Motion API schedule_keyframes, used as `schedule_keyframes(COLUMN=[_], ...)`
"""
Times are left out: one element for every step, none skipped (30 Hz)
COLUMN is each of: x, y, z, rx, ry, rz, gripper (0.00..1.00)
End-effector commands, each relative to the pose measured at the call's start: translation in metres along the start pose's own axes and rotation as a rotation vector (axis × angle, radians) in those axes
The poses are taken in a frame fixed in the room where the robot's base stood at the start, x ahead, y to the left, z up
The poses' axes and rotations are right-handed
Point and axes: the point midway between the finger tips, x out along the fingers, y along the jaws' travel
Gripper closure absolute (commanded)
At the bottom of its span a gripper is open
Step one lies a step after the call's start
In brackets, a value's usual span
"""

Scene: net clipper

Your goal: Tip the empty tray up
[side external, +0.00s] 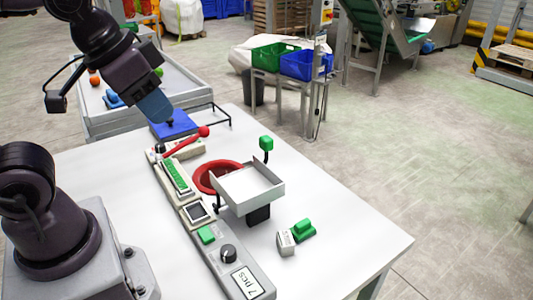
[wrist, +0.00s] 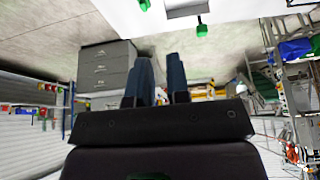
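The tray (side external: 262,203) is a shallow white open box, empty inside. It sits over a black block (side external: 258,216) at the middle of the white table in the side view, beside a red ring (side external: 204,178). A green-knobbed lever (side external: 266,143) stands at its far side. My gripper (side external: 158,112) is up and to the left of the tray, clear of it, over the far left of the table. In the wrist view its two dark blue fingers (wrist: 160,70) stand apart with nothing seen between them. I cannot surely tell the tray in the wrist view.
A grey control panel (side external: 228,262) with a dial and "7 pcs" label runs along the table. A red-handled lever (side external: 186,142) and a blue plate (side external: 173,125) lie near my gripper. A green-topped block (side external: 302,230) sits right of the panel. The table's right side is clear.

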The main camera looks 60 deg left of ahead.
Motion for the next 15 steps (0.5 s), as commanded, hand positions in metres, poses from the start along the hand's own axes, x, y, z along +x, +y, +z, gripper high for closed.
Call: schedule_keyframes(x=[0.007,0.01,0.015,0.019,0.023,0.028,0.033,0.037,0.043,0.048,0.052,0.059,0.065,0.071,0.079], y=[0.001,0.002,0.003,0.004,0.004,0.005,0.006,0.006,0.007,0.007,0.008,0.008,0.009,0.009,0.01], z=[0.0,-0.002,-0.006,-0.009,-0.014,-0.02,-0.025,-0.03,-0.037,-0.043,-0.048,-0.056,-0.061,-0.067,-0.074], rx=[0.006,0.01,0.017,0.024,0.032,0.043,0.051,0.057,0.066,0.073,0.079,0.087,0.093,0.098,0.104], ry=[-0.035,-0.054,-0.079,-0.098,-0.117,-0.143,-0.164,-0.182,-0.207,-0.224,-0.241,-0.264,-0.28,-0.296,-0.317], rz=[0.003,0.004,0.005,0.004,0.003,-0.001,-0.004,-0.008,-0.014,-0.02,-0.025,-0.033,-0.041,-0.048,-0.058], gripper=[0.95,1.0,1.0,1.0,1.0,1.0,1.0,1.0,1.0,1.0,1.0,1.0,1.0,1.0,1.0])
